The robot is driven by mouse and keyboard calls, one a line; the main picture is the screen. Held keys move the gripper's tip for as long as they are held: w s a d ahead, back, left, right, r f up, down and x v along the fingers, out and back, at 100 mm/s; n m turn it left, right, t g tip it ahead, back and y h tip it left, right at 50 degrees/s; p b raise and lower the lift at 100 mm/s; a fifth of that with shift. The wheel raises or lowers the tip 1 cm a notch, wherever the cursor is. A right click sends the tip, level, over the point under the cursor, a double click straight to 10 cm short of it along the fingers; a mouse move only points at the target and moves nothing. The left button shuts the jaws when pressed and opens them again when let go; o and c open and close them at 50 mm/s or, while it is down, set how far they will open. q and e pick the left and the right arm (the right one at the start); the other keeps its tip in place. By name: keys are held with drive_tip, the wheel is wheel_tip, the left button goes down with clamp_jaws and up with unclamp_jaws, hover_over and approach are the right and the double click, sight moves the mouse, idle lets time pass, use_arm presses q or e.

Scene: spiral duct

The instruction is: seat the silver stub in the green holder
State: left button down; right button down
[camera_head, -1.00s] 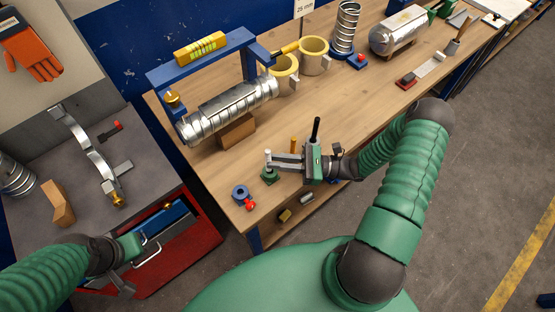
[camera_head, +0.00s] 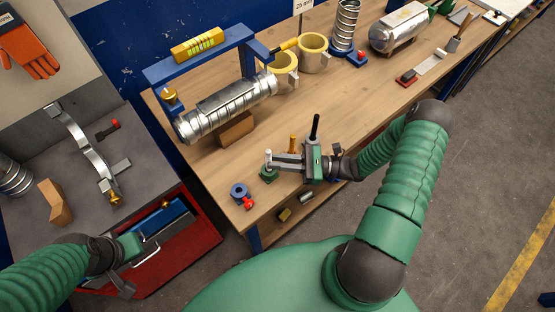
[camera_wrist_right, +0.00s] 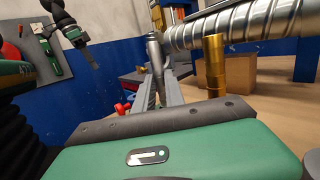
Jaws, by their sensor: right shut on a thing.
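The silver stub (camera_head: 268,155) stands upright between the fingertips of my right gripper (camera_head: 274,162), at the near left of the wooden bench. In the right wrist view the stub (camera_wrist_right: 153,52) shows as a grey upright cylinder between the fingers, which are shut on it. The green holder (camera_head: 268,175) sits on the bench at the stub's lower end. The fingers partly hide where they meet, so I cannot tell how deep the stub sits. My left gripper (camera_head: 124,288) is low at the left, over the red drawer; its jaws are too unclear to judge.
A blue ring with a red knob (camera_head: 241,192) lies just left of the holder. A brass post (camera_head: 292,144) stands close behind my right fingers. The spiral duct (camera_head: 228,108) lies farther back under a blue frame (camera_head: 205,55).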

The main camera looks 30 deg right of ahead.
drive_tip(key=shift+f+b, duration=1)
drive_tip(key=shift+f, duration=0.4)
drive_tip(key=c, duration=1.3)
unclamp_jaws()
drive_tip(key=shift+r, duration=0.1)
